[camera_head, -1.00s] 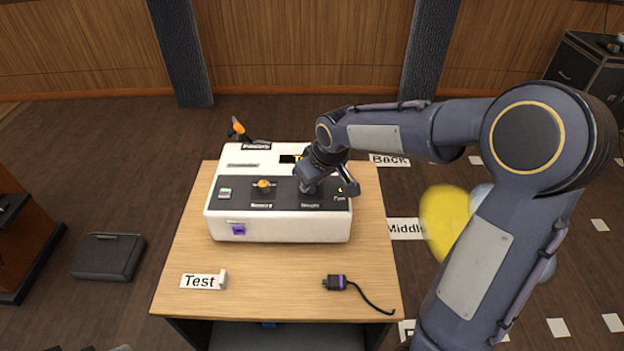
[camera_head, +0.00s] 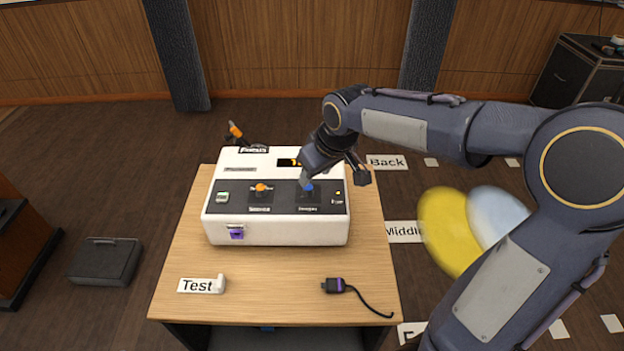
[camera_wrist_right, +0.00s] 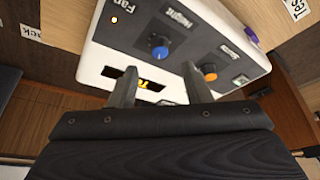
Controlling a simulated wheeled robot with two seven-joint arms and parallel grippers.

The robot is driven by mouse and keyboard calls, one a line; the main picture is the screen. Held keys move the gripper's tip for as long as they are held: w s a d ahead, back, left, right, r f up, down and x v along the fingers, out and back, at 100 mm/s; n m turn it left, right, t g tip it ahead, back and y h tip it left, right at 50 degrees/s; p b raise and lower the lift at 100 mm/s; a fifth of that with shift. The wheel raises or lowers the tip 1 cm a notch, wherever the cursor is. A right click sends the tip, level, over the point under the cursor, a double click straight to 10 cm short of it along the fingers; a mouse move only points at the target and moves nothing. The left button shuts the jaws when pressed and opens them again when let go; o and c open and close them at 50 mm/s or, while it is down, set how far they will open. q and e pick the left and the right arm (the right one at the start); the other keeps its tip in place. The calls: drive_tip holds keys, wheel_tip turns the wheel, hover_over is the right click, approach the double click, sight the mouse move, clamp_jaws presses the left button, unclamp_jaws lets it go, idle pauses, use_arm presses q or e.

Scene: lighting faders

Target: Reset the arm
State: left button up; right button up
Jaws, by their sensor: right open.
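My right arm comes in from the right in the head view, with its gripper (camera_head: 308,181) just above the white control box. The two fingers show apart and empty in the right wrist view (camera_wrist_right: 158,85). The white control box (camera_head: 275,230) stands on the wooden table (camera_head: 285,262). Its dark panel carries an orange knob (camera_head: 261,188) and a blue knob (camera_head: 308,188), which also shows in the right wrist view (camera_wrist_right: 159,52), ahead of the fingers and apart from them. My left gripper is not in view.
A Test label (camera_head: 198,286) and a purple-tipped cable (camera_head: 338,285) lie on the table front. A joystick-like orange-tipped part (camera_head: 236,131) stands behind the box. A yellow spot (camera_head: 448,228) and a pale blue spot (camera_head: 497,215) lie on the floor at right. A black case (camera_head: 105,260) lies at left.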

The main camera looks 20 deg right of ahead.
drive_tip(key=shift+v, duration=0.8)
drive_tip(key=s+a+f+m+y, duration=0.1)
drive_tip(key=s+m, duration=0.1)
drive_tip(key=s, duration=0.9)
drive_tip(key=s+f+m+t+y, duration=0.1)
drive_tip(key=s+f+m, duration=0.1)
drive_tip(key=s, duration=1)
drive_tip(key=shift+a+m+y, duration=0.3)
drive_tip(key=shift+a+m, duration=0.1)
drive_tip(key=shift+m, duration=0.1)
drive_tip(key=shift+r, duration=0.1)
